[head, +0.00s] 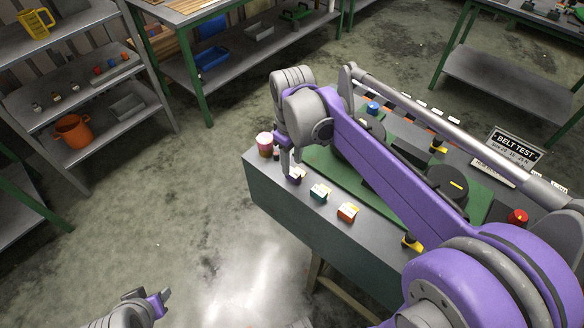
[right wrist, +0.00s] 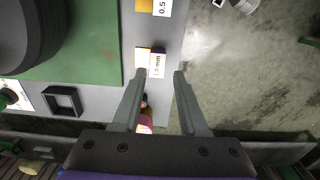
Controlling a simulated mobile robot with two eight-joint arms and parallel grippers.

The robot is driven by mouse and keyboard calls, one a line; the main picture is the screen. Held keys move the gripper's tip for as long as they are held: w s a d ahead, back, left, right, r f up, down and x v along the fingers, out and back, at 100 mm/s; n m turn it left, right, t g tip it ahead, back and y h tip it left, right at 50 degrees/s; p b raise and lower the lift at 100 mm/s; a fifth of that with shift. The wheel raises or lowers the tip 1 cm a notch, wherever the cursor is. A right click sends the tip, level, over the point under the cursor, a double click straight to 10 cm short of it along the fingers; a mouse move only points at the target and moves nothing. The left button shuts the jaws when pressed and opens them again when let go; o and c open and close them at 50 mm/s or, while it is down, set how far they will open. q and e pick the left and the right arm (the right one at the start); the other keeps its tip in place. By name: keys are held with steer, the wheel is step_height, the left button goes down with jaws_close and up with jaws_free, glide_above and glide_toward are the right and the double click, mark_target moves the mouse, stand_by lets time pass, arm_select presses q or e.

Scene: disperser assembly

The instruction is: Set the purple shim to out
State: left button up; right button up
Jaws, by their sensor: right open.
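The purple shim (head: 296,176) is a small block with a pale top, near the left corner of the bench. My right gripper (head: 289,166) is right over it, pointing down. In the right wrist view, the two fingers of my right gripper (right wrist: 158,73) are apart, and a block with a white "1.0 mm" label (right wrist: 157,66) shows between and just beyond the tips.
A teal block (head: 319,193) and an orange block (head: 348,212) stand along the bench's (head: 285,196) front edge. A pink jar (head: 265,144) stands at the left corner, close to my right gripper. A square black frame (right wrist: 63,101) lies beyond. The floor in front is clear.

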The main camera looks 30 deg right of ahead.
mark_target(292, 174)
step_height(292, 174, up, 6)
steer(key=shift+r, duration=0.15)
stand_by(0.5)
steer(key=s+a+f+m+t, duration=0.4)
steer(key=s+f+t, duration=0.1)
steer(key=s+f, duration=0.8)
steer(key=shift+s+a+m, duration=0.15)
steer(key=shift+s+m, duration=0.15)
steer(key=shift+s, duration=0.35)
stand_by(1.0)
